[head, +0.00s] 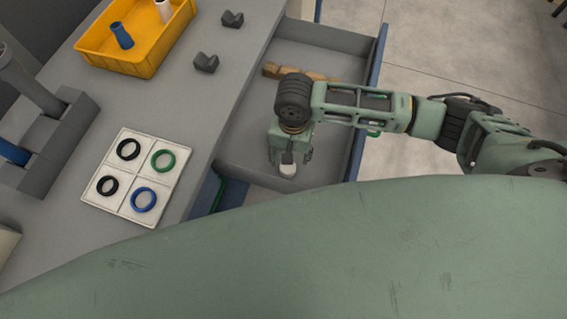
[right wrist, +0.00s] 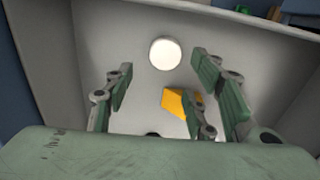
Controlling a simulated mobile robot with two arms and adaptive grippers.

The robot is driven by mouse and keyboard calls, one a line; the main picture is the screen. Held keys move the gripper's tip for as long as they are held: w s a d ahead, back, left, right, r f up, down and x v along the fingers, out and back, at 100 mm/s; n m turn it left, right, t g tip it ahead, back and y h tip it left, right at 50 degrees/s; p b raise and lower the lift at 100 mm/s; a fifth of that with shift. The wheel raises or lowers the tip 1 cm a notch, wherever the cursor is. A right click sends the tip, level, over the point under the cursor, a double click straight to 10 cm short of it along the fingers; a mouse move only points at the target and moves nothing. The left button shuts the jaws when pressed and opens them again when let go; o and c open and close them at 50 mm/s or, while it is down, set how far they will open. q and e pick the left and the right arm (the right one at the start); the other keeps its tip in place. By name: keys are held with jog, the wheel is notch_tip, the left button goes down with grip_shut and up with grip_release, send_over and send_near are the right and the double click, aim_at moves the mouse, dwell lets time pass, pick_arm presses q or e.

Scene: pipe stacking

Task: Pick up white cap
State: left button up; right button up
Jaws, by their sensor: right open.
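The white cap (head: 287,170) lies on the floor of the open grey drawer, just below my right gripper (head: 290,150). In the right wrist view the cap (right wrist: 165,54) shows as a bright white disc ahead of the fingertips. My right gripper (right wrist: 163,78) points down into the drawer with its fingers spread. It is open, and the cap is not held. My left gripper is not in view.
A yellow-orange piece (right wrist: 178,102) shows between the fingers. A wooden piece (head: 300,73) lies farther back in the drawer (head: 240,155). On the tabletop stand a yellow bin (head: 92,55) with pipes, grey V-blocks (head: 206,63) and a white ring board (head: 133,176).

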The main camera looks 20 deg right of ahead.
aim_at(290, 167)
jog(key=shift+s+f, duration=0.2)
jog(key=shift+f, duration=0.85)
jog(key=f, duration=0.3)
jog(key=shift+s+a+f, duration=0.15)
jog(key=shift+a+f, duration=0.1)
jog(key=shift+f, duration=0.3)
jog(key=c, duration=0.9)
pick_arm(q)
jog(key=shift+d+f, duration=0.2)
pick_arm(e)
jog(key=shift+o, duration=0.2)
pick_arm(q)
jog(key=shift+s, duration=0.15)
